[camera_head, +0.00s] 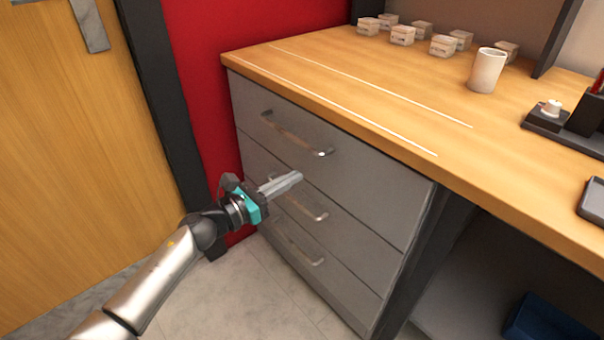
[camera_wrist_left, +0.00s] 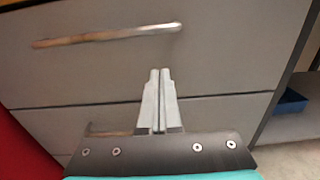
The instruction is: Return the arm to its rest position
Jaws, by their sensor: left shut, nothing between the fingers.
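My left gripper (camera_head: 296,178) is shut and empty. In the head view it is in front of the grey drawer cabinet (camera_head: 370,190), below the top drawer's handle (camera_head: 295,136). In the left wrist view my left gripper's two fingers (camera_wrist_left: 159,75) lie side by side against the drawer fronts, below a metal handle (camera_wrist_left: 105,36). I cannot tell the exact gap between fingertips and drawer front. The drawers look closed. My right gripper is in neither view.
The wooden desktop (camera_head: 350,75) above the drawers holds a white mug (camera_head: 486,70), several small boxes (camera_head: 402,36) and a black stand (camera_head: 560,122). A blue bin (camera_head: 540,322) is under the desk. A red wall (camera_head: 215,90) and wooden door (camera_head: 75,150) stand on the left.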

